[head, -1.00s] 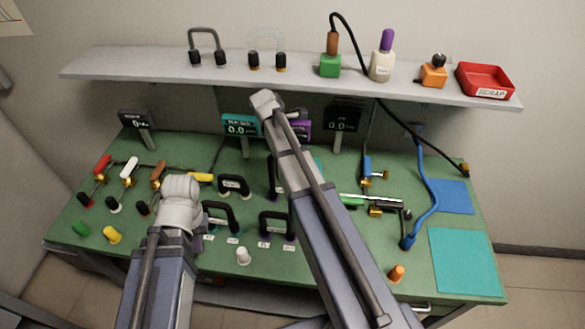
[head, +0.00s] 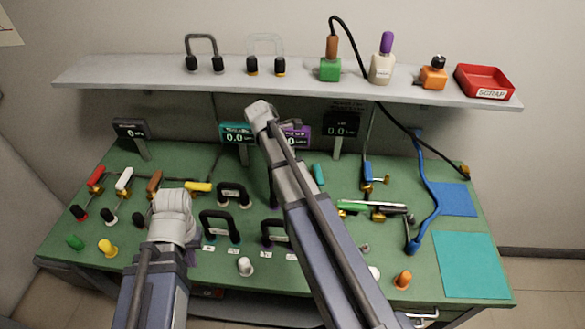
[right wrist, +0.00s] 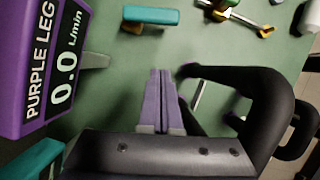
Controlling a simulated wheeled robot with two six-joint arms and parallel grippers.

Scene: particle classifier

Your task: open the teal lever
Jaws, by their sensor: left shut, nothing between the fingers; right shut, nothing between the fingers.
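The teal lever (head: 318,174) stands on the green bench just right of my right forearm in the head view. In the right wrist view the teal lever (right wrist: 150,17) lies near the top, with a bit of brass fitting below its handle. My right gripper (right wrist: 160,72) is shut and empty, its fingers pointing toward the lever with a gap between. The right fingers are hidden behind the arm in the head view. My left gripper (head: 192,252) is shut over the front left of the bench, mostly hidden by its own wrist.
A purple meter (right wrist: 45,65) reading 0.0 stands left of the right fingers. A black handle (right wrist: 262,100) curves close on their right. Green (head: 352,207) and blue (head: 367,173) levers lie right of the teal one. A shelf (head: 130,78) overhangs the back.

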